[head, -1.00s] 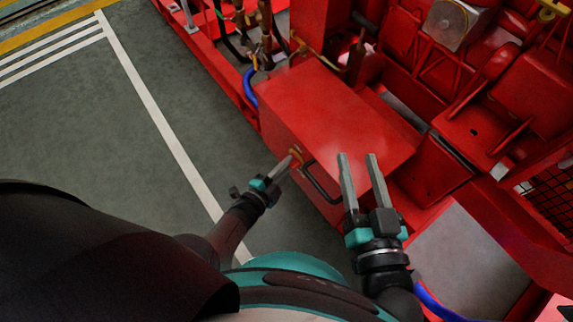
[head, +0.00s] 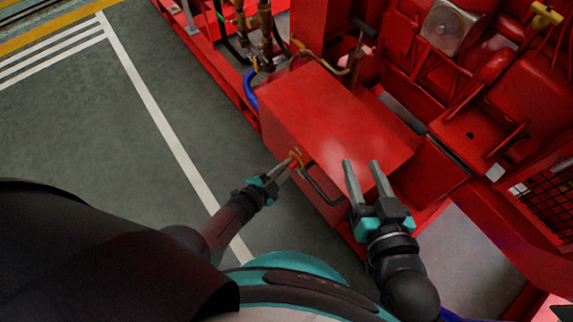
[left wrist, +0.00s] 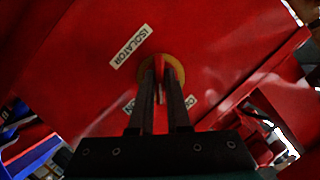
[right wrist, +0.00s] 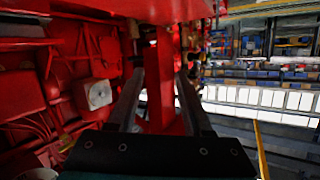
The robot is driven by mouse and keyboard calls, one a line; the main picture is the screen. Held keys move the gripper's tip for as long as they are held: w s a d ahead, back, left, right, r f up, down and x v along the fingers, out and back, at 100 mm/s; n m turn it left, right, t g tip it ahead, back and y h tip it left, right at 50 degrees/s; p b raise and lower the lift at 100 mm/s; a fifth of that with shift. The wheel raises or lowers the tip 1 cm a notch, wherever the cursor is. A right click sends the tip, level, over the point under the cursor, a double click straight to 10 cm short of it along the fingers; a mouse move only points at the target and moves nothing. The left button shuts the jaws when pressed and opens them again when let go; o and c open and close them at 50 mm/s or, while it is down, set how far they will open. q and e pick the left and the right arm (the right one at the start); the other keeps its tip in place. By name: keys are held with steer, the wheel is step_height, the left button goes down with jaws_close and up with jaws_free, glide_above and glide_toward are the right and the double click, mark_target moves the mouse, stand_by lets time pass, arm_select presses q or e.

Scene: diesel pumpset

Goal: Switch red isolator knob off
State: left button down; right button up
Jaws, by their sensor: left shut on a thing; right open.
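The red isolator knob (left wrist: 159,68) sits on a round yellow-brass plate (left wrist: 174,64) on the side of a red box (head: 335,115). A white "ISOLATOR" label (left wrist: 131,46) is above left of it, and two smaller labels beside my fingers are partly hidden. My left gripper (left wrist: 160,70) is shut on the knob, one finger on each side; the fingers hide part of it. In the head view the left gripper (head: 288,167) reaches the box side at the brass plate (head: 296,158). My right gripper (head: 362,164) is open and empty, above the box's near right edge.
A dark bar handle (head: 322,190) stands out from the box side, just right of the knob. Pipes and a blue hose (head: 250,90) are behind the box. Red machinery fills the right. The green floor (head: 110,150) at left is clear.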

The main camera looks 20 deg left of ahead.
arm_select(q)
steer(key=shift+a+n+g+h+p, duration=0.1)
steer(key=shift+n+g+h+p, duration=0.1)
steer(key=shift+n+g+h, duration=0.75)
steer(key=shift+n+g+h+p, duration=0.25)
steer(key=shift+n+g, duration=0.1)
steer(key=shift+n, duration=1.2)
arm_select(e)
steer(key=shift+d+f+g+h, duration=0.5)
steer(key=shift+d+g, duration=0.35)
steer(key=shift+g, duration=0.15)
arm_select(q)
steer(key=shift+w, duration=0.1)
steer(key=c, duration=0.9)
jaws_free()
steer(key=shift+r, duration=0.1)
arm_select(e)
steer(key=shift+s, duration=0.1)
